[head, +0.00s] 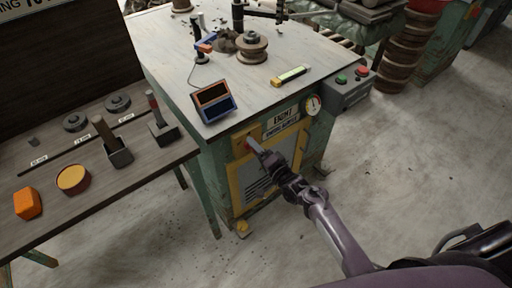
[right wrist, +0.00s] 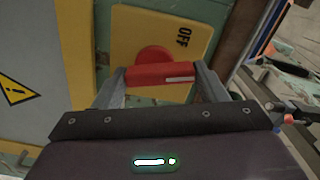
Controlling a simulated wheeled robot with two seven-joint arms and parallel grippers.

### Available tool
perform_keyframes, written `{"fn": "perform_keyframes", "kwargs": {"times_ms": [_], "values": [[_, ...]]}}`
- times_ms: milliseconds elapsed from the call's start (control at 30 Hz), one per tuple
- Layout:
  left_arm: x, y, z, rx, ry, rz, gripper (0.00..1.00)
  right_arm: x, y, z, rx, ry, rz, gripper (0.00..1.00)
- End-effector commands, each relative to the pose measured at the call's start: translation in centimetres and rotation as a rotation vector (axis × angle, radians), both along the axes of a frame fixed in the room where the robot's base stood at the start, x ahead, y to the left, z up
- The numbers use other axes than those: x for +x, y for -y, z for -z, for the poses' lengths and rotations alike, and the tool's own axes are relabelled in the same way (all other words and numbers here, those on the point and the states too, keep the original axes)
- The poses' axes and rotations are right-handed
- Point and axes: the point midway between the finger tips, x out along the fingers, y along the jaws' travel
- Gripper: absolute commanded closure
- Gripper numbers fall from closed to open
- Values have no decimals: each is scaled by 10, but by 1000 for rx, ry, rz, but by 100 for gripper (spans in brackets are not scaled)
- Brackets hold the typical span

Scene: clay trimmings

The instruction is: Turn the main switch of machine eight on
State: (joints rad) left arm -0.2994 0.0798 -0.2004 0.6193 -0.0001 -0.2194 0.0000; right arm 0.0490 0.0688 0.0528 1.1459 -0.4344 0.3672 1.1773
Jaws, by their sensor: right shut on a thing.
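Machine eight (head: 215,150) is the green bench with the "EIGHT" nameplate (head: 283,116) on its front. Its main switch has a yellow plate marked "OFF" (right wrist: 188,25), a round red hub (right wrist: 153,57) and a red handle (right wrist: 160,76) with a pale stripe. My right gripper (head: 250,143) is at the yellow switch plate (head: 240,139) in the head view. In the right wrist view my right gripper (right wrist: 160,82) has a finger on each end of the red handle and is shut on it. An "ON" mark does not show. My left gripper is not in view.
A grey box with green and red buttons (head: 349,90) and a gauge (head: 313,104) sit at the machine's right. A yellow-framed vent panel (head: 262,180) is below the switch. A tool table (head: 100,185) stands at left. The floor at right is mostly clear.

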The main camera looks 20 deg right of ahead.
Motion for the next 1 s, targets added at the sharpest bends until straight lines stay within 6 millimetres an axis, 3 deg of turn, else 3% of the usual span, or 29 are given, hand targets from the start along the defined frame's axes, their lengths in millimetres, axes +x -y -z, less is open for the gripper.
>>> {"fn": "perform_keyframes", "kwargs": {"times_ms": [400,1000], "values": [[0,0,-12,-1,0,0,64,0,1,0,240,-90,0,57],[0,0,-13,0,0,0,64,0,2,1,300,-112,0,57]]}}
